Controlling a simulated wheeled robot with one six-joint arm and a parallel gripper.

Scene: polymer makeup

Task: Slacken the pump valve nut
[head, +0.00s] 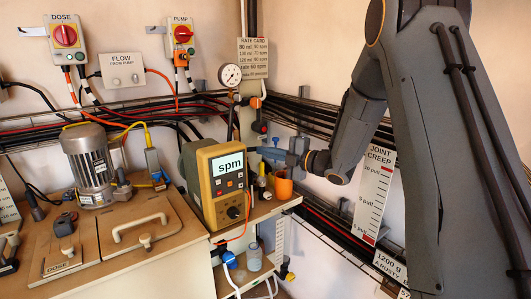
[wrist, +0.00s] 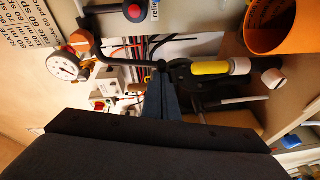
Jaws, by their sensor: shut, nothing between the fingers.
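No part is clearly recognisable as the pump valve nut. In the wrist view a black fitting (wrist: 185,75) with a yellow-and-white stem (wrist: 211,68) lies just right of the fingertips, at the end of a black bent pipe (wrist: 120,58). My gripper (wrist: 160,82) is shut and empty, its blue fingers together. Whether the tips touch the fitting or pipe is unclear. In the head view my gripper (head: 257,151) points left, just behind and right of the yellow pump box (head: 222,185) reading "spm". The box and fingers hide part of the fitting.
An orange cup (head: 284,187) stands close below my gripper; it also shows in the wrist view (wrist: 275,25). A pressure gauge (head: 230,75), a red-knobbed valve (head: 260,127) and cables line the wall. A grey motor (head: 88,160) stands on the bench at left.

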